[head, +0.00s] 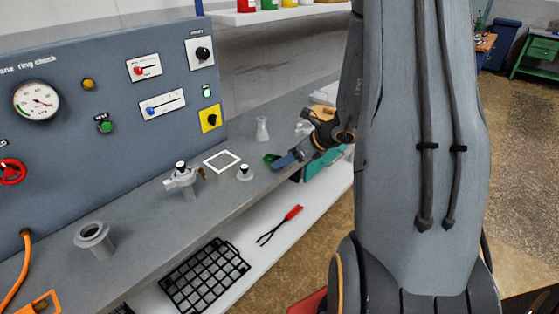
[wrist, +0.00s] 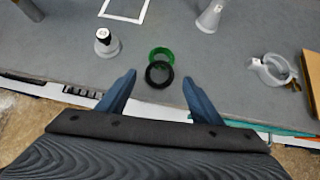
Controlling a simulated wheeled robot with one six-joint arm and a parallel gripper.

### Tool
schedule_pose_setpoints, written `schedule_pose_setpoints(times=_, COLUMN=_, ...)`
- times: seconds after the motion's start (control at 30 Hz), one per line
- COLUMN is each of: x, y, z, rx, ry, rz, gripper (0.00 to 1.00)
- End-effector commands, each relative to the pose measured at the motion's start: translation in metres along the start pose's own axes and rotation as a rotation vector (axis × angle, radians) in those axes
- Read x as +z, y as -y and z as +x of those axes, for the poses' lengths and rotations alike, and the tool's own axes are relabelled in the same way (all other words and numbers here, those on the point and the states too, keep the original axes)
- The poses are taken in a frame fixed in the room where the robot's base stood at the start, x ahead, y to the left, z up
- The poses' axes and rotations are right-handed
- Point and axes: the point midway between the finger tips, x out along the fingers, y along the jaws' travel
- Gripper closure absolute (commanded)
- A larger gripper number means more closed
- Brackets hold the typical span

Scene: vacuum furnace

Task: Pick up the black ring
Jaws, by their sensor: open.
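The black ring (wrist: 159,75) lies flat on the grey bench near its front edge, in the wrist view. It sits against or slightly overlapping a green ring (wrist: 161,53) just behind it; I cannot tell which. My gripper (wrist: 158,80) is open, with its two blue fingers apart on either side of the black ring's near side. Nothing is between the fingers' grip. In the head view my gripper (head: 285,160) is low over the bench's front edge, and the black ring cannot be made out there. The green ring shows as a small green patch (head: 270,158).
A small black-topped knob piece (wrist: 106,43) stands left of the rings. A white square frame (wrist: 124,10) lies behind, beside a pale flask-shaped piece (wrist: 210,17). A white clamp ring (wrist: 271,70) is at right. A control panel (head: 110,100) backs the bench (head: 135,235).

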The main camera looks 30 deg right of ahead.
Motion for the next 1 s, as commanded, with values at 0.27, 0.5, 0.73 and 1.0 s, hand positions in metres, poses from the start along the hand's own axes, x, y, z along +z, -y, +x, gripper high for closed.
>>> schedule_pose_setpoints(times=0.27, x=0.001, y=-0.001, z=0.025, rx=0.001, ry=-0.001, rz=-0.002, gripper=0.4)
schedule_pose_setpoints(times=0.5, x=0.001, y=0.0, z=0.026, rx=0.0, ry=-0.001, rz=-0.002, gripper=0.4)
schedule_pose_setpoints(times=0.73, x=0.001, y=-0.001, z=0.026, rx=0.0, ry=-0.001, rz=-0.002, gripper=0.77)
schedule_pose_setpoints(times=1.0, x=0.001, y=0.0, z=0.025, rx=0.0, ry=-0.001, rz=-0.002, gripper=0.81)
